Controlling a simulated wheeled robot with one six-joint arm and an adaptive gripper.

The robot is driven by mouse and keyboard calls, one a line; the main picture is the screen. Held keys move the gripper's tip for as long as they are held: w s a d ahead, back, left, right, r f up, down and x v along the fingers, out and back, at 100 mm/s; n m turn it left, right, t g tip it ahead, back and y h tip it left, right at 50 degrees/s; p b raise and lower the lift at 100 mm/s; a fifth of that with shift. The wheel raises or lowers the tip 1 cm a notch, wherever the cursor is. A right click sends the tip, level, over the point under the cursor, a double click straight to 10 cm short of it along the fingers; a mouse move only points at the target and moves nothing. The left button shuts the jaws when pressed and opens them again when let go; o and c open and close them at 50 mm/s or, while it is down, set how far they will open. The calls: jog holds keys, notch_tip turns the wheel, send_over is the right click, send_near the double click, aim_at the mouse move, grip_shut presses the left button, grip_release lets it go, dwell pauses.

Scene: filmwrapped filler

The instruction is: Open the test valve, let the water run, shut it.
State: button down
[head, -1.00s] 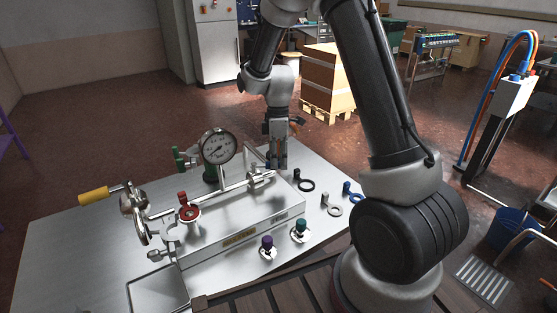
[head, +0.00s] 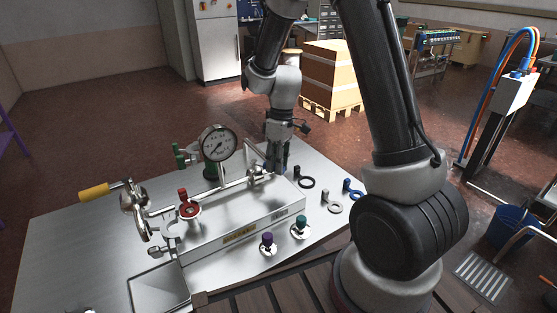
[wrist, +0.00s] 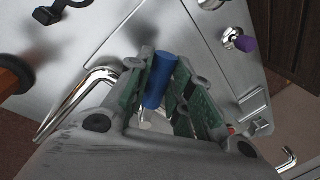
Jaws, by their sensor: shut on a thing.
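A steel test rig (head: 240,228) stands on a metal bench, with a round gauge (head: 218,143) above its pipe. A blue valve handle (wrist: 161,78) shows in the wrist view between the green-padded fingers of my gripper (wrist: 166,88). The fingers are shut on it. In the head view, my gripper (head: 277,166) is at the far right end of the rig's pipe and mostly hides the handle. A red-handled valve (head: 188,205) and a green-handled valve (head: 180,156) stand farther left. No running water is visible.
Purple (head: 267,240) and teal (head: 300,222) knobs stand at the rig's front. A yellow-handled lever (head: 94,194) sticks out left. Loose tagged rings (head: 332,204) lie on the bench right of the rig. The bench's left part (head: 70,245) is clear.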

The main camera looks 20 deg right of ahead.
jog(key=m, duration=0.1)
jog(key=s+a+m, duration=0.1)
jog(key=shift+s+a+m+t, duration=0.1)
jog(key=shift+a+m+t, duration=0.2)
jog(key=shift+m, duration=0.1)
jog(key=shift+s+a+m+t+y, duration=0.2)
jog(key=shift+a+m, duration=0.35)
jog(key=shift+m, duration=0.4)
jog(key=shift+s+a+m+t+y, duration=0.1)
jog(key=shift+s+a+m, duration=0.15)
jog(key=shift+a+m, duration=0.5)
jog(key=shift+d+m, duration=0.15)
jog(key=shift+m, duration=0.15)
jog(key=c, duration=1.3)
grip_release()
jog(key=shift+r, duration=0.1)
jog(key=r, duration=0.4)
jog(key=d+r, duration=0.1)
jog(key=r, duration=0.2)
jog(key=d+r, duration=0.1)
jog(key=r, duration=0.3)
jog(key=shift+w+d+r, duration=0.15)
jog(key=shift+d+r, duration=0.05)
jog(key=shift+r, duration=0.15)
